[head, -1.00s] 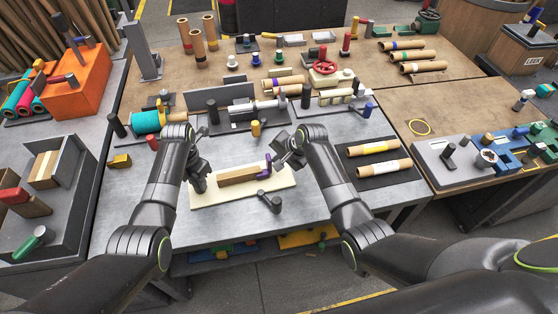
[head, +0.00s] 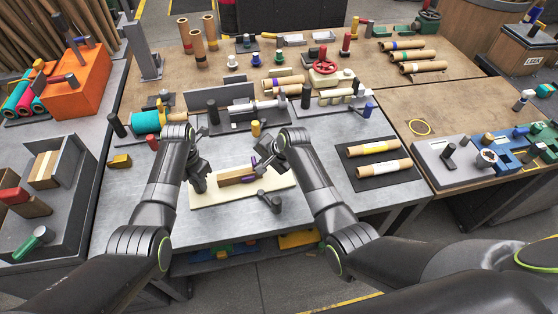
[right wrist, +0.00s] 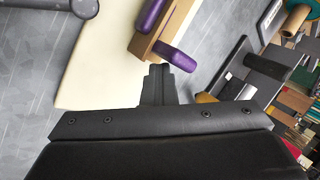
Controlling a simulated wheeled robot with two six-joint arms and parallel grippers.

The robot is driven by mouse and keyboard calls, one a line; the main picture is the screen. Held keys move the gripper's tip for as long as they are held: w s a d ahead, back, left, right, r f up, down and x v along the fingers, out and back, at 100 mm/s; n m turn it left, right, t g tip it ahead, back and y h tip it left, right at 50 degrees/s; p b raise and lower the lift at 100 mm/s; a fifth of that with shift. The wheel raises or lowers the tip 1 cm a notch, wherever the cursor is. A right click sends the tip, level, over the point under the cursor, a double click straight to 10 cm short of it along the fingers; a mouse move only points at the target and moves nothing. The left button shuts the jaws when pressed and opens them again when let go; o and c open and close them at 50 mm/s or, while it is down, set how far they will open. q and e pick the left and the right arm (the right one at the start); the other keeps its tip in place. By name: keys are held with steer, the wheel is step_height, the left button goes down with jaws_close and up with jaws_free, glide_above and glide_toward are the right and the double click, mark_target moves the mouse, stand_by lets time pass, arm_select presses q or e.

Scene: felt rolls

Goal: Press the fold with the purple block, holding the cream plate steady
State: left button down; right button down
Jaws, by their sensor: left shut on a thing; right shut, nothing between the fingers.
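The cream plate (head: 283,182) lies on the grey bench, with a tan folded strip (head: 232,180) along it. The purple block (head: 253,161) is at the strip; in the right wrist view two purple parts (right wrist: 175,57) show on either side of the tan piece (right wrist: 147,45). My left gripper (head: 200,184) is shut at the plate's left end; its fingertips and exact grip are hard to make out. My right gripper (head: 262,168) is shut and empty, its tips (right wrist: 160,72) close beside the nearer purple part. Whether they touch cannot be told.
A dark grey peg-like tool (head: 271,202) stands at the plate's front edge. A black mat (head: 368,182) with two rolls lies right. The bench front left is clear.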

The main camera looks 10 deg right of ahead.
mark_target(252, 157)
steer(key=shift+s+a, duration=0.15)
steer(key=shift+a, duration=1.7)
steer(key=shift+d, duration=0.15)
steer(key=shift+r, duration=1.75)
steer(key=shift+d+r, duration=0.3)
steer(key=shift+r, duration=0.6)
steer(key=shift+d+r, duration=0.25)
steer(key=shift+r, duration=0.6)
arm_select(q)
jaws_free()
